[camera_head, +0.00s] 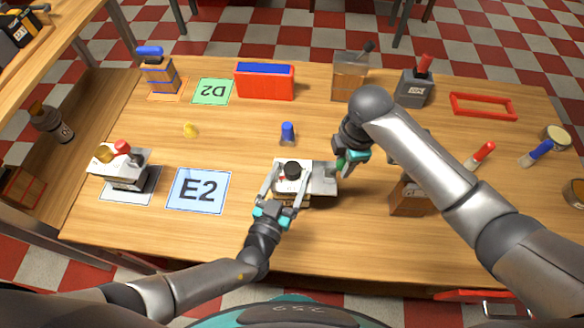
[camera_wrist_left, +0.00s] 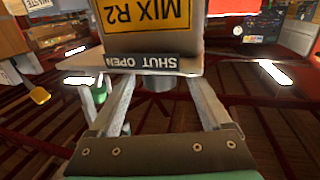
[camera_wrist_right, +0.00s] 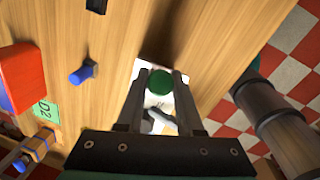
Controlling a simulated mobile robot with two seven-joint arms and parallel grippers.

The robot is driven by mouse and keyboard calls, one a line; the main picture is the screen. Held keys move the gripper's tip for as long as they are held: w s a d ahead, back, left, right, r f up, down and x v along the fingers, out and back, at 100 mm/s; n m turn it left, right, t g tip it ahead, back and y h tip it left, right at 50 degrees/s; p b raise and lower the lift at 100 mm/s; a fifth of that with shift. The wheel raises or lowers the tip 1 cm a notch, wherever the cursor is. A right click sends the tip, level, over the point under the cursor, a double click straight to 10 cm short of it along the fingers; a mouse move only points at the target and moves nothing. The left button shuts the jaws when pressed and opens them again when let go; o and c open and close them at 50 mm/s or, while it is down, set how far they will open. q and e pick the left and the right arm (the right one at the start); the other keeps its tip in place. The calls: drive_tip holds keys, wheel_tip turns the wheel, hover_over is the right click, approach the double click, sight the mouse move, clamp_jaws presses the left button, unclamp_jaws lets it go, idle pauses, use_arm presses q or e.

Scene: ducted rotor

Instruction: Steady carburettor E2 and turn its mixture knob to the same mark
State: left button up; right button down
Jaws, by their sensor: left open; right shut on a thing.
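A pale carburettor (camera_head: 318,178) with a black round top stands at the middle front of the table. In the left wrist view its plate bears a yellow label "MIX R2" (camera_wrist_left: 150,14) and a strip "SHUT OPEN" (camera_wrist_left: 142,62). My left gripper (camera_head: 287,180) is open, its fingers spread on either side of the carburettor's near end; contact is unclear. My right gripper (camera_head: 344,158) is shut on a green knob (camera_wrist_right: 160,82) at the carburettor's right end. The knob's mark is not readable. A blue card "E2" (camera_head: 199,204) lies bare to the left.
Another pale device (camera_head: 125,178) stands on a card at the left. A small blue piece (camera_head: 287,134) stands behind the carburettor and a yellow one (camera_head: 190,130) lies further left. A brown box (camera_head: 405,200) stands right, under my right arm. The front left is clear.

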use_arm(q)
drive_tip(key=shift+x, duration=1)
clamp_jaws()
